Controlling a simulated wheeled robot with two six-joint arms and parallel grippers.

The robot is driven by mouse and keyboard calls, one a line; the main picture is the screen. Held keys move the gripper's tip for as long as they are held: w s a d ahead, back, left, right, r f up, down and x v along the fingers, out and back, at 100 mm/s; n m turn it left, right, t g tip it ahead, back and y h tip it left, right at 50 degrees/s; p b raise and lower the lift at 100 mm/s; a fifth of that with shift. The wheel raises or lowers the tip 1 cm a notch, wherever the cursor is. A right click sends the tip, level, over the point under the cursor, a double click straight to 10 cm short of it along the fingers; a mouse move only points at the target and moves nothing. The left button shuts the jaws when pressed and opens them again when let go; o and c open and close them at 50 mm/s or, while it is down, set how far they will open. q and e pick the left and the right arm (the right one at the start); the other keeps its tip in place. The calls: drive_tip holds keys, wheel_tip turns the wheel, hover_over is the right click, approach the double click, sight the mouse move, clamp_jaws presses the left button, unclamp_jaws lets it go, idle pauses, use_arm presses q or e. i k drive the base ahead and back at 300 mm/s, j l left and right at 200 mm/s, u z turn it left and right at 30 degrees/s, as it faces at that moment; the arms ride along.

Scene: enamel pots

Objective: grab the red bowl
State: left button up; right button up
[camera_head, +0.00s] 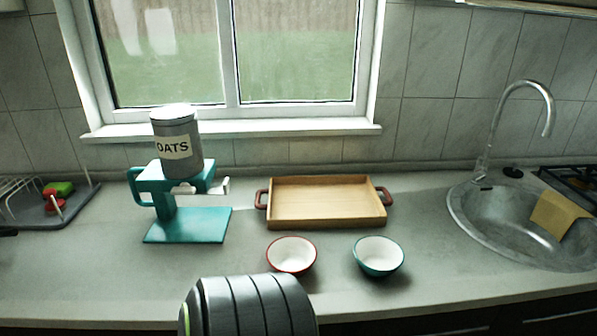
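The red bowl (291,256) stands upright on the grey counter, in front of the wooden tray. It has a white inside and a red rim, and it looks empty. A dark grey ribbed part, perhaps mine, rises from the bottom edge and reaches up to the bowl's near side, hiding the counter there. Neither my left nor my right gripper can be seen in this view.
A teal bowl (378,257) stands right of the red one. Behind them is a wooden tray (327,220) with red handles. A teal stand (187,226) with an oats canister (177,140) is at left. A sink (520,236) is at right.

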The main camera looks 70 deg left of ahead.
sight(295, 256)
drive_tip(key=u, duration=2.05)
